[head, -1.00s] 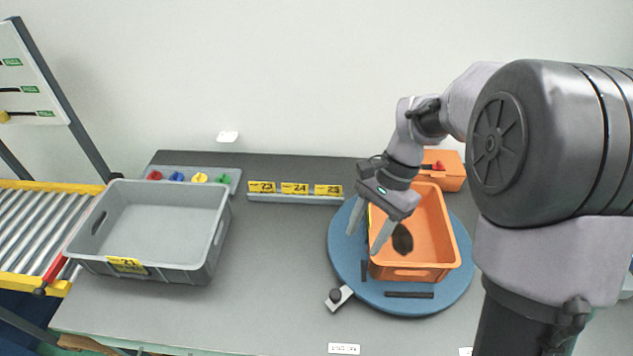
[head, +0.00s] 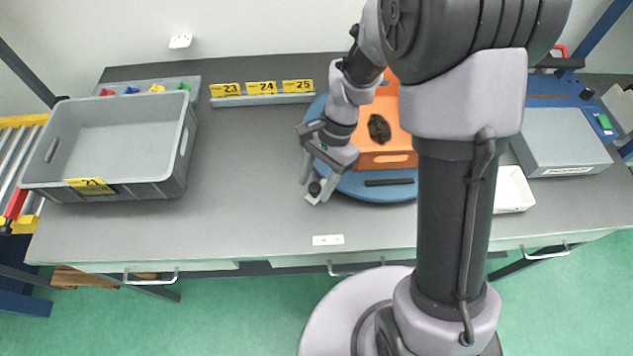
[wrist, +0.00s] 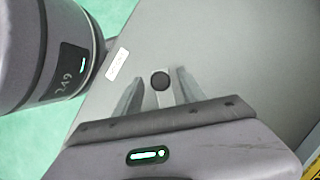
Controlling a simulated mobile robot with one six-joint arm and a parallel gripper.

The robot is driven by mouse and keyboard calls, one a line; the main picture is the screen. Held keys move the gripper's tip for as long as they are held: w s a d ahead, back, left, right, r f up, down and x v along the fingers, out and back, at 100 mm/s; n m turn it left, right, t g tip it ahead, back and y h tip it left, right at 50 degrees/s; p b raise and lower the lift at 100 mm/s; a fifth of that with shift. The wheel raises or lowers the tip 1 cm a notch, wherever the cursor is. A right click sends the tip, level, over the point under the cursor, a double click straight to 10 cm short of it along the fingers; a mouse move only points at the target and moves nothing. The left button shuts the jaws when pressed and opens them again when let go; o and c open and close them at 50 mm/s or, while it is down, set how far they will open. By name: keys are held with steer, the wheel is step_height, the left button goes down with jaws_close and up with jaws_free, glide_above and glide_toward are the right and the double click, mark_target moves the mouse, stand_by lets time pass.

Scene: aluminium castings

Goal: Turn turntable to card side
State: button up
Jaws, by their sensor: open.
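The blue round turntable (head: 370,188) lies on the grey table, partly hidden behind my arm. An orange bin (head: 386,160) stands on it with a dark lump (head: 379,128) inside. A grey tab with a black knob (head: 314,188) sticks out at the turntable's front left. My gripper (head: 317,192) is open, its fingers pointing down around the knob's place. In the wrist view, the black knob (wrist: 160,81) shows between the two open fingers. Whether the fingers touch it I cannot tell. No card is plain to see.
A large empty grey bin (head: 110,187) stands at the left. Yellow number cards (head: 262,90) stand in a rail at the back. The table between the left bin and the turntable is clear.

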jaws_close()
stand_by(1.4)
